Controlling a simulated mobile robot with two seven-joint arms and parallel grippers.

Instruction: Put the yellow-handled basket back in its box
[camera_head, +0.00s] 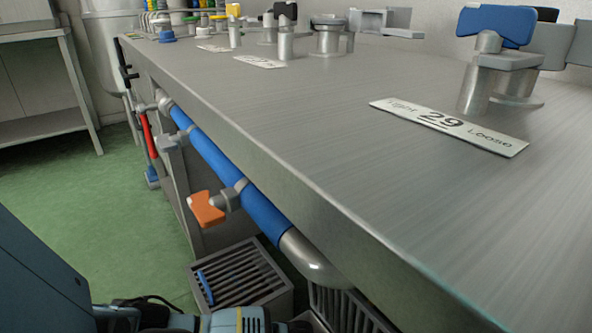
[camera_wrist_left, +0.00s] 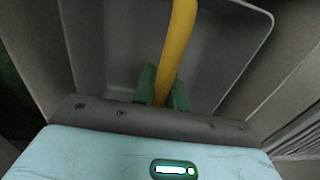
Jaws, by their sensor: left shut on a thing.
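In the left wrist view the green fingers of my left gripper (camera_wrist_left: 163,80) are shut around a yellow handle (camera_wrist_left: 181,35), which runs up to the top edge of the picture. Behind it is a grey hollow (camera_wrist_left: 105,45) with a light rim and rounded corners. I cannot tell whether this is the basket's body or its box. The lower end of the handle is hidden between the fingers. Neither gripper shows in the head view, where only parts of my arm are visible at the bottom left.
Slatted grates (camera_head: 240,274) lie below. Green floor (camera_head: 110,215) is open at left.

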